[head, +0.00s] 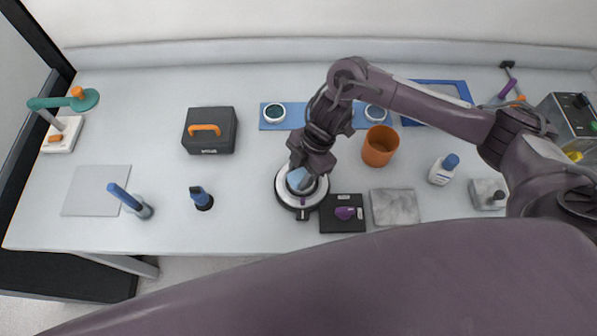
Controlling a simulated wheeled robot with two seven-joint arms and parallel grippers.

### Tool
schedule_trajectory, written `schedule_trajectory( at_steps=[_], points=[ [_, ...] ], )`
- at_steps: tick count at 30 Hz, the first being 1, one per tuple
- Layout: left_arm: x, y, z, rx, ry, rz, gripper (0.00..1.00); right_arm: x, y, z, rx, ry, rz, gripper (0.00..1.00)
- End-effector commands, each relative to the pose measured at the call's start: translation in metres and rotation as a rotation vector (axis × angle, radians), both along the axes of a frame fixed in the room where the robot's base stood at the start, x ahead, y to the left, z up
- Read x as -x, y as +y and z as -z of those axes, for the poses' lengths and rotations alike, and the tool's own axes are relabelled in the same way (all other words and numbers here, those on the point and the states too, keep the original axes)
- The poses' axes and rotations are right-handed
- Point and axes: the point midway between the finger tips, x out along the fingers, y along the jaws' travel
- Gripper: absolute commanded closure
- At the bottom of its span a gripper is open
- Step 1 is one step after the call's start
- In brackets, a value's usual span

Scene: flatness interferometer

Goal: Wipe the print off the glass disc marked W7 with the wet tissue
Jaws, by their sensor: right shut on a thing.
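My right gripper (304,176) reaches down from the right over a round, pale-rimmed stand (284,201) in the middle of the table. It is shut on a light blue piece (297,177), which looks like the wet tissue, held at the stand's centre. The gripper and the piece hide most of what lies in the stand, so I cannot tell whether a glass disc is under them. Two white-rimmed round discs, one on the left (273,112) and one on the right (375,113), lie on a blue strip behind. No W7 mark or print is legible. My left gripper is out of view.
An orange cup (379,146) stands right of the stand. A black tray (342,226) with a purple item and a grey plate (396,207) lie to its right front. A black case (209,131) and a dark upright tool (201,198) stand left. The table's left front has free room.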

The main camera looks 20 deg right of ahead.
Motion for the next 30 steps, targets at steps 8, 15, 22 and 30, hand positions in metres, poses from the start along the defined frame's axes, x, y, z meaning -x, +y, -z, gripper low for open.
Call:
schedule_trajectory(
  at_steps=[8,15,22,30],
  points=[
    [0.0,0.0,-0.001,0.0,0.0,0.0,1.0,-0.003,-0.009,0.0,0.002,0.001,0.001,0.9],
    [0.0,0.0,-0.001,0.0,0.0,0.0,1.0,-0.006,-0.018,0.0,0.002,0.0,0.002,0.9],
    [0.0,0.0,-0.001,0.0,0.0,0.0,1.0,-0.008,-0.023,0.0,0.002,0.0,0.002,0.9],
    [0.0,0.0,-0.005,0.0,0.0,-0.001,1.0,-0.004,-0.012,-0.001,0.0,0.001,-0.002,0.9]
  ],
)
